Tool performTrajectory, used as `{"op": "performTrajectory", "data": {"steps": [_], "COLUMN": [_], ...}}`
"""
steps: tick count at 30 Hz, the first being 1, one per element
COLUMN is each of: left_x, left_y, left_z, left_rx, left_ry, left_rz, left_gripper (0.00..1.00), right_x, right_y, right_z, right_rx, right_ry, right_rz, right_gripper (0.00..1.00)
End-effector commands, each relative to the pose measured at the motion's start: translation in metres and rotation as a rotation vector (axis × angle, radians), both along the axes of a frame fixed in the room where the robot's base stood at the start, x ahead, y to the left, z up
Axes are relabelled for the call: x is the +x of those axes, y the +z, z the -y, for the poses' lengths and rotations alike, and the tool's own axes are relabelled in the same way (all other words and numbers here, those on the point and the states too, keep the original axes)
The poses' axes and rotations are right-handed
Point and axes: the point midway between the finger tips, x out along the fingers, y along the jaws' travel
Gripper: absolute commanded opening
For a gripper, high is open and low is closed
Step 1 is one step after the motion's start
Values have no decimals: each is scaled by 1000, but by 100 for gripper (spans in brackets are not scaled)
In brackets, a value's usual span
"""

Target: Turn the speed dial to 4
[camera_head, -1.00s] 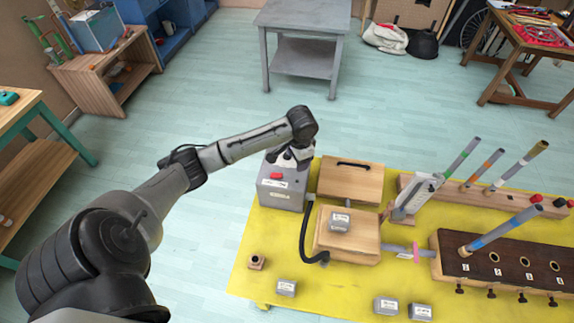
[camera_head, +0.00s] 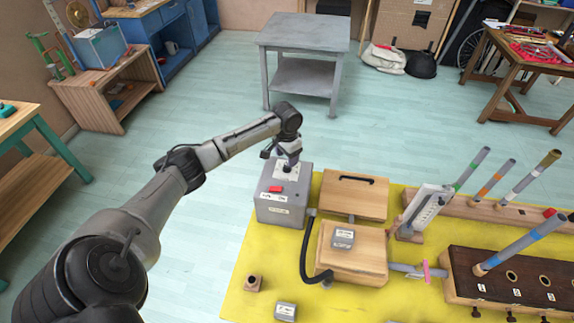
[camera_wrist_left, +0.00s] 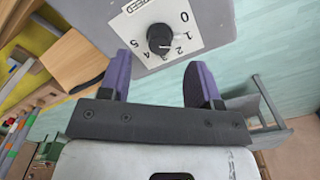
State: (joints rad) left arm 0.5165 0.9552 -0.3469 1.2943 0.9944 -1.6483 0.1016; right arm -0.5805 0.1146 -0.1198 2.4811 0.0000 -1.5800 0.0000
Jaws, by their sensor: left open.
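A grey box (camera_head: 284,207) stands at the back left of the yellow-covered table. Its top carries a white dial plate (camera_wrist_left: 187,40) marked 0 to 5, with a black round speed dial (camera_wrist_left: 160,38) in the middle. I cannot clearly tell which number the dial points to. My left gripper (camera_head: 287,164) is over the box top in the head view. In the left wrist view the left gripper (camera_wrist_left: 159,62) is open, its purple fingers apart and empty. The dial shows just beyond the gap between the fingertips. My right gripper is not in view.
A red switch (camera_head: 275,189) sits on the box near the dial plate. A black hose (camera_head: 306,255) runs down beside the box. A wooden case with a black handle (camera_head: 354,196) and a wooden block (camera_head: 350,262) stand to the right. Open floor lies behind the box.

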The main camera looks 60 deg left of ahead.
Motion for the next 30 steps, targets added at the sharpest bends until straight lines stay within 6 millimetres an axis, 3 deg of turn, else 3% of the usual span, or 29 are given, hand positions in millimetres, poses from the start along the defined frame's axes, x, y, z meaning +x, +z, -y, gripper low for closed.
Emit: {"op": "performTrajectory", "data": {"steps": [3,9,23,30], "left_x": [0,0,0,0], "left_y": [-18,-37,-43,-43], "left_z": [0,0,0,0], "left_rx": [1,1,2,2], "left_ry": [-1,-1,-1,-1], "left_rz": [-1,-1,0,0], "left_gripper": [57,57,57,36], "right_x": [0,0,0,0], "right_y": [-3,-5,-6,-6], "right_z": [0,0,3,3], "right_rx": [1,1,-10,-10], "right_ry": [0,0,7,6], "right_rz": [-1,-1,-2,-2], "right_gripper": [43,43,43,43]}}
